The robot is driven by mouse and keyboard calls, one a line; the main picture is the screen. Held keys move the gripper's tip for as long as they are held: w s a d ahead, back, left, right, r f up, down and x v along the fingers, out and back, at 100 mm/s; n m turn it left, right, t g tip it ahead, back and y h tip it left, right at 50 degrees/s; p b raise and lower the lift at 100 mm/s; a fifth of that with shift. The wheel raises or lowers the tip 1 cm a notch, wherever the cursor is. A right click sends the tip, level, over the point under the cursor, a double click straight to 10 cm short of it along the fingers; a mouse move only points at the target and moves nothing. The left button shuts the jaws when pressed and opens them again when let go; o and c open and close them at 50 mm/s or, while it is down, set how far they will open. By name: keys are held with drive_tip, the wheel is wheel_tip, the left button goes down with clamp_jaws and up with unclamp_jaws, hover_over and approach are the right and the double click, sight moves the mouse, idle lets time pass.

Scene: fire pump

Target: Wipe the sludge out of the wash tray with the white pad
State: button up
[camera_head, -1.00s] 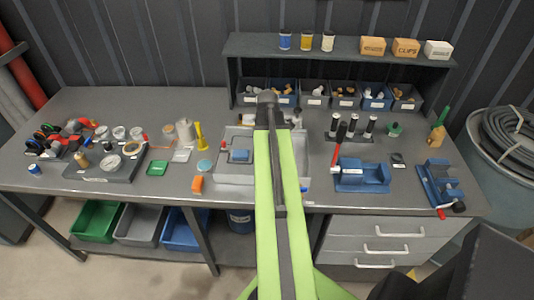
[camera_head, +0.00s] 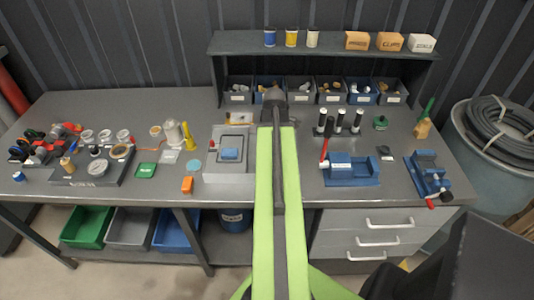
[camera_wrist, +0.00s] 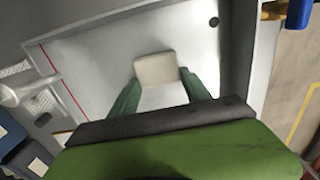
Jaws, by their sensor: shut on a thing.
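My gripper (camera_wrist: 160,82) has green fingers shut on the white pad (camera_wrist: 157,69), a small pale square block. In the wrist view the pad is over the pale floor of the wash tray (camera_wrist: 100,65); I cannot tell whether it touches. The tray has a small dark round hole near its far right corner and a red line along its left side. No dark sludge is clear on the visible floor. In the head view the grey wash tray (camera_head: 228,178) sits mid-bench, partly hidden by my arm. The gripper tip and pad are hidden there.
An orange block (camera_head: 187,185) and a yellow funnel-like item (camera_head: 190,138) stand left of the tray. A blue fixture (camera_head: 350,170) stands to the right. A shelf (camera_head: 330,48) with bins is behind.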

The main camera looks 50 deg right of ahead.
drive_tip(key=shift+s+d, duration=1.05)
drive_tip(key=shift+s, duration=0.25)
drive_tip(key=shift+s+a+f, duration=0.1)
drive_tip(key=shift+s+a, duration=0.55)
drive_tip(key=shift+a, duration=0.35)
drive_tip(key=shift+w+a, duration=0.9)
drive_tip(key=shift+w, duration=0.4)
drive_tip(key=shift+w+a, duration=0.85)
drive_tip(key=shift+w, duration=0.45)
drive_tip(key=shift+w+a, duration=0.9)
drive_tip(key=shift+w, duration=0.4)
wheel_tip(320, 180, up, 6)
drive_tip(key=p, duration=0.6)
wheel_tip(320, 180, up, 3)
drive_tip(key=p, duration=0.3)
